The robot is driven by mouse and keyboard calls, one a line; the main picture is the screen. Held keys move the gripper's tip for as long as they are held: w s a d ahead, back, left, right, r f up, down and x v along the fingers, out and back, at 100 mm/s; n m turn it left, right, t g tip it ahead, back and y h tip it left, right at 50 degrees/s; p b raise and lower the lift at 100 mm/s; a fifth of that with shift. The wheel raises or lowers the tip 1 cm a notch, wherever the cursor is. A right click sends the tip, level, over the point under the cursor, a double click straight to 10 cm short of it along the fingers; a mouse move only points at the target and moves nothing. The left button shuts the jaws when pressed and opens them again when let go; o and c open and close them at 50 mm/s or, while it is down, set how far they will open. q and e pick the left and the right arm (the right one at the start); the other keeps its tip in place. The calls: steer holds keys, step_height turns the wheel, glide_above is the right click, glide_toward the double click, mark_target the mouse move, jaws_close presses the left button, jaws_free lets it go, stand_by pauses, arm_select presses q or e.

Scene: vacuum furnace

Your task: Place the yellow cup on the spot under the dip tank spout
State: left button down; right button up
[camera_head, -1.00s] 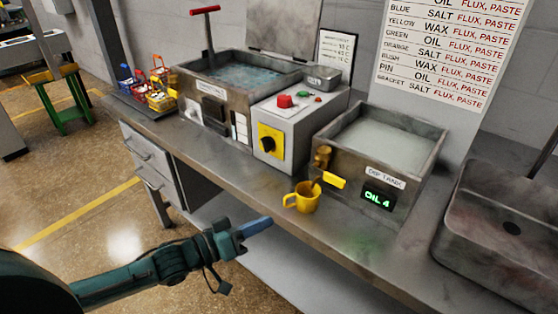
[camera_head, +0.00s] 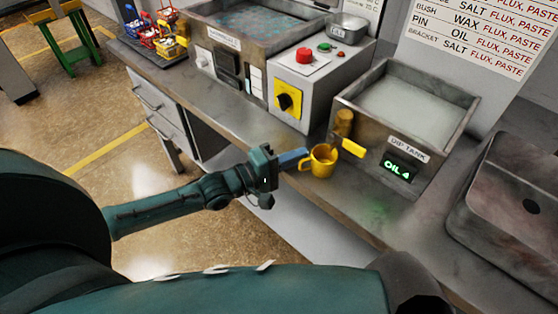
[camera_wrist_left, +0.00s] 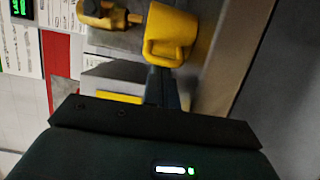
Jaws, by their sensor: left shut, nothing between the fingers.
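The yellow cup (camera_head: 323,164) stands upright on the bench in front of the dip tank (camera_head: 374,143), just by its brass spout (camera_head: 343,123). The exact spot beneath the spout is hidden by the cup. In the left wrist view the yellow cup (camera_wrist_left: 172,36) shows with its handle towards my fingers, and the brass spout (camera_wrist_left: 103,15) is beside it. My left gripper (camera_head: 297,157) is shut and empty, its blue fingertips at the handle side. In the left wrist view my left gripper (camera_wrist_left: 161,86) ends at the handle; I cannot tell whether it touches. My right gripper is out of view.
A yellow lever (camera_head: 353,148) sticks out of the tank front near the cup; the green display reads OIL 4. A control box (camera_head: 300,95) with a yellow switch stands to the left, a sink (camera_head: 510,210) to the right. The bench front edge is close.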

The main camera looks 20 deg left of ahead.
mark_target(317, 163)
arm_select(q)
steer(key=shift+w+d, duration=0.35)
steer(key=shift+w, duration=0.1)
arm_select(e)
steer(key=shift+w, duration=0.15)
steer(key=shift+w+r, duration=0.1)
arm_select(q)
steer(key=shift+s+d+r+p, duration=0.1)
steer(key=shift+s+d+p, duration=0.2)
steer(key=shift+d+p, duration=0.25)
steer(key=shift+s+d, duration=0.15)
steer(key=shift+d, duration=0.3)
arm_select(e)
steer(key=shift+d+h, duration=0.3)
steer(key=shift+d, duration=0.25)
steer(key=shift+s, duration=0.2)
